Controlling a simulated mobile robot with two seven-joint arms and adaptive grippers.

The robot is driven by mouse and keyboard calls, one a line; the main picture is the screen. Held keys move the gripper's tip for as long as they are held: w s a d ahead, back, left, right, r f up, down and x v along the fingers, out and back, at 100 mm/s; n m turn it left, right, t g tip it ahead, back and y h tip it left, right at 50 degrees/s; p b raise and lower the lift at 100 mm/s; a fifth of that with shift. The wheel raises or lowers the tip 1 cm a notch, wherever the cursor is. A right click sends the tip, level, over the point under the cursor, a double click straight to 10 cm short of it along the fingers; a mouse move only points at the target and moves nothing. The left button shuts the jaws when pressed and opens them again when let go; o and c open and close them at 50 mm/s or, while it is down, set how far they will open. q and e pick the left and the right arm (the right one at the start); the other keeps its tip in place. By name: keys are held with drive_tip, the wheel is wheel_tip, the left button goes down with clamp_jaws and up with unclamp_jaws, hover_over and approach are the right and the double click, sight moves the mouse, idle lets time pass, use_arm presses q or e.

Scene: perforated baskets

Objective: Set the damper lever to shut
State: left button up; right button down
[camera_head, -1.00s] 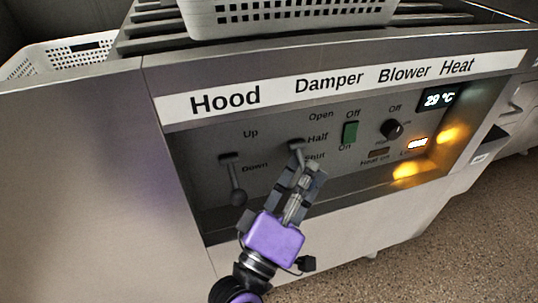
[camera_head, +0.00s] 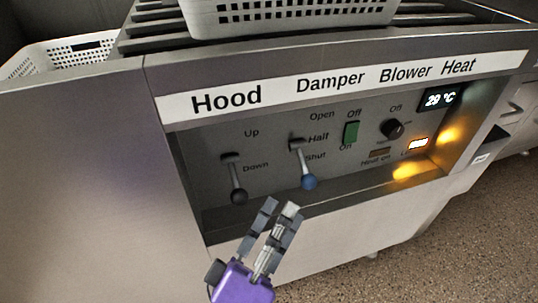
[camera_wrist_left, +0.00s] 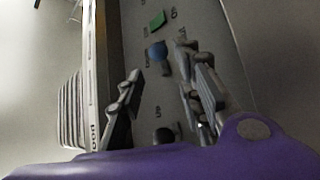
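The damper lever (camera_head: 303,166) has a grey shaft and a blue knob. It hangs downward from its slot beside the Open, Half and Shut labels, with the knob below the level of Shut. The blue knob also shows in the left wrist view (camera_wrist_left: 156,51), beyond the fingers. My left gripper (camera_head: 280,206), with a purple body and grey fingers, is below and left of the knob, apart from it. Its fingers are spread with nothing between them, as the left wrist view (camera_wrist_left: 166,92) also shows. My right gripper is not in view.
The hood lever (camera_head: 236,178) with a dark knob hangs just left of the damper lever. A green blower switch (camera_head: 351,132) and a black heat knob (camera_head: 392,129) sit to the right. A ledge juts below the panel. White perforated baskets (camera_head: 290,14) stand on top.

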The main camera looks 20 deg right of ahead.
use_arm(q)
drive_tip(key=shift+v, duration=1.5)
